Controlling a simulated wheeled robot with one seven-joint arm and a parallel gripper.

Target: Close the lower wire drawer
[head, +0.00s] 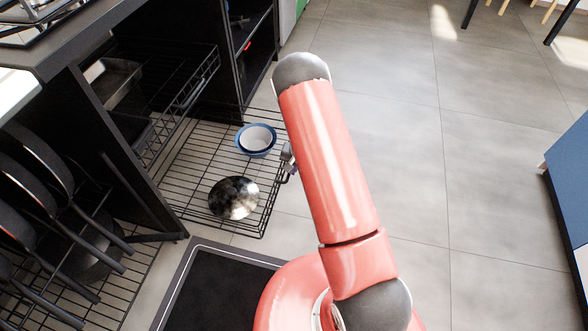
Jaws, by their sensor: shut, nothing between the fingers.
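The lower wire drawer (187,183) is pulled out of the dark cabinet, low over the floor. It holds a blue-rimmed bowl (256,139) and a shiny dark metal bowl or lid (234,198). My gripper (287,163) is at the drawer's right front edge, beside the blue-rimmed bowl. It is shut and holds nothing. My red arm partly hides it, and I cannot tell whether it touches the drawer's front wire.
An upper wire drawer (190,92) with a metal pan (112,82) sits above, partly out. Several dark pans (50,175) hang in a rack at the left. A gas hob (30,20) is at the top left. Open tiled floor (430,170) lies to the right.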

